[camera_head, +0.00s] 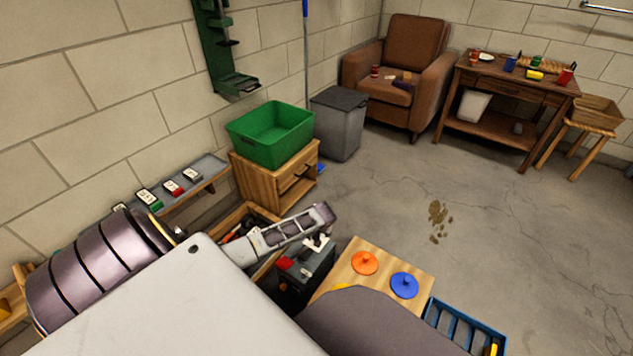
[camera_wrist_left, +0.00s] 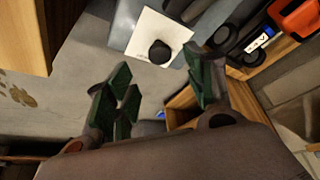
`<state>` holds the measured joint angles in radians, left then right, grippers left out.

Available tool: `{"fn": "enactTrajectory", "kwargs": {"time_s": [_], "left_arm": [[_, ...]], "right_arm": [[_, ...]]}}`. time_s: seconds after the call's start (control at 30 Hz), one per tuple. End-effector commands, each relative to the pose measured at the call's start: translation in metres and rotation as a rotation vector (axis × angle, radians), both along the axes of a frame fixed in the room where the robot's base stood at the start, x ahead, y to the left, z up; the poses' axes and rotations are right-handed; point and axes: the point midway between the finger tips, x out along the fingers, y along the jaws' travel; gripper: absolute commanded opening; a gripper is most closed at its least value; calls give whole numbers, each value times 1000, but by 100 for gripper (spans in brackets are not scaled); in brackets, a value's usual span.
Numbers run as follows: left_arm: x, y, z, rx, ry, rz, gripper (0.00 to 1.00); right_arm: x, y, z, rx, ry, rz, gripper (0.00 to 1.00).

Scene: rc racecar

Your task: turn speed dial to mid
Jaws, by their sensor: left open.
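The speed dial appears to be a round black knob (camera_wrist_left: 160,52) on a white square plate (camera_wrist_left: 150,32), which sits on a grey box, in the left wrist view. In the head view a dark box (camera_head: 292,284) with a red part stands beyond my own body, partly hidden. My left gripper (camera_wrist_left: 161,88) is open, its green-padded fingers spread apart on either side below the knob in the picture, with nothing between them. Whether a fingertip touches the box, I cannot tell. I cannot make out the dial's pointer. My right gripper is not in view.
A wooden board with an orange disc (camera_head: 364,263) and a blue disc (camera_head: 404,285) lies right of the box. A blue crate (camera_head: 470,327) is at the lower right. A green bin (camera_head: 271,133) stands on a wooden cabinet (camera_head: 262,182) behind. The floor at right is open.

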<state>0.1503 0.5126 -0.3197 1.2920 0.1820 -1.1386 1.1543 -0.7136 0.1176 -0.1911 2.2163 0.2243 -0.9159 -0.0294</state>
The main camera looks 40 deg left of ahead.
Motion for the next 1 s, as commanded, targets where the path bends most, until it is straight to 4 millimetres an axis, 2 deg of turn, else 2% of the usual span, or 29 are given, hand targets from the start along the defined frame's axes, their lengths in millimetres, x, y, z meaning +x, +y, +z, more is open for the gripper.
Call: {"fn": "enactTrajectory", "kwargs": {"time_s": [0.2,0.7,1.0], "left_arm": [[5,6,-18,2,-1,0,54],[13,16,-52,0,0,0,54],[17,21,-64,1,-1,0,54]], "right_arm": [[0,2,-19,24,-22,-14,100],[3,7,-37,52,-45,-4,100],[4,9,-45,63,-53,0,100]]}}
